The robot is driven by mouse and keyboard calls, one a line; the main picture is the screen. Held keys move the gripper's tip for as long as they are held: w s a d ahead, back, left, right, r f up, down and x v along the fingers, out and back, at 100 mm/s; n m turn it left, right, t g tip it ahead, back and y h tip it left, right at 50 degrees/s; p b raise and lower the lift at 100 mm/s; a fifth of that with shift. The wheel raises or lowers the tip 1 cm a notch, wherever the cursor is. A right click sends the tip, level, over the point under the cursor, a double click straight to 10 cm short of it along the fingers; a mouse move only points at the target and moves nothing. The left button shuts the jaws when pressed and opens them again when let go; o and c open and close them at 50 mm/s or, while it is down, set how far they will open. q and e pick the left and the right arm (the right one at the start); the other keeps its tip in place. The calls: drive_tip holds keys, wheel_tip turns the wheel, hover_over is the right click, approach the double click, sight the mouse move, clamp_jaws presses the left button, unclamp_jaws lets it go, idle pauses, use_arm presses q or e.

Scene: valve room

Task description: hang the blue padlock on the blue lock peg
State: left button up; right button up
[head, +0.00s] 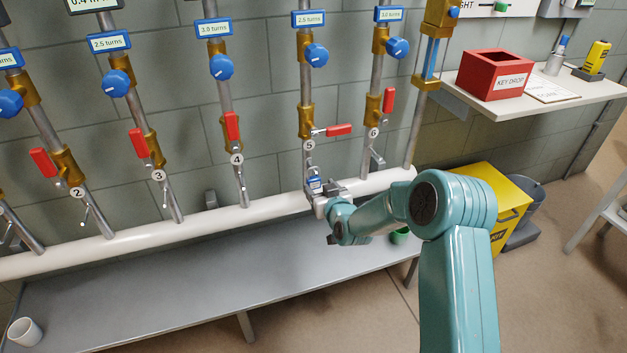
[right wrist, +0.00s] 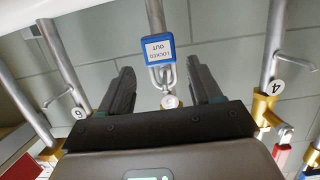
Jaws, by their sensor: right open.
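The blue padlock (head: 315,184) is on pipe 5, below the round number 5 tag (head: 309,145). In the right wrist view the padlock (right wrist: 158,49) shows its "LOCKED OUT" label upside down, its shackle towards the tag. The shackle appears to hang on the lock peg, but the peg itself is too small or hidden to make out. My right gripper (head: 322,200) is at the padlock. In the right wrist view its fingers (right wrist: 158,72) are open, one on each side, with gaps to the padlock. My left gripper is not in view.
Pipe 5's red handle (head: 339,130) is turned across the pipe; the neighbouring handles lie roughly along theirs. A white horizontal pipe (head: 150,234) runs behind my gripper. Below is a grey bench (head: 150,290) with a white cup (head: 25,332). A red key box (head: 497,75) stands on the right shelf.

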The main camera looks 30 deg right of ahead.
sight(313, 176)
drive_tip(key=b+x, duration=0.2)
drive_tip(key=x, duration=0.2)
drive_tip(key=shift+w+f, duration=0.25)
drive_tip(key=shift+r+b+x, duration=0.2)
drive_tip(key=shift+b+x, duration=0.3)
drive_tip(key=shift+x, duration=0.4)
drive_tip(key=c, duration=0.9)
drive_tip(key=shift+d, duration=0.1)
drive_tip(key=shift+w+r, duration=0.1)
drive_tip(key=shift+r, duration=0.5)
